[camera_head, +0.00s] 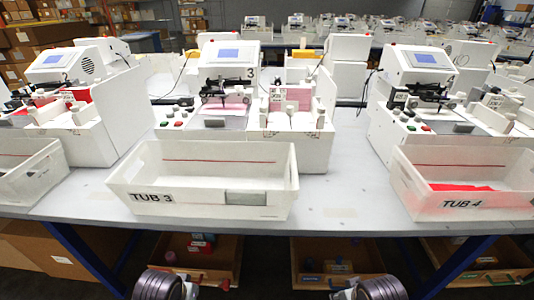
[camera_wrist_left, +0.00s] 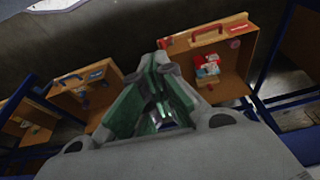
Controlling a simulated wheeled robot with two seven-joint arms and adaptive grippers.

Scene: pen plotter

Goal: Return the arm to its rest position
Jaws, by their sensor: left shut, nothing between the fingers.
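My left gripper (camera_wrist_left: 162,68) shows in the left wrist view. Its green-padded fingers come together at the tips with nothing between them. It hangs in free space, clear of the wooden drawers seen beyond it. In the head view, only rounded dark grey links of my two arms show at the bottom edge, below the front of the table. Neither gripper shows in that view. My right gripper is out of sight.
The table (camera_head: 335,190) carries plotter machines, with Tub 3 (camera_head: 250,212) and Tub 4 (camera_head: 465,213) along its front edge. Tub 4 holds something red; Tub 3 looks empty. Open wooden drawers (camera_head: 345,285) and blue legs (camera_head: 465,265) stand below. Another drawer (camera_wrist_left: 225,50) shows in the wrist view.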

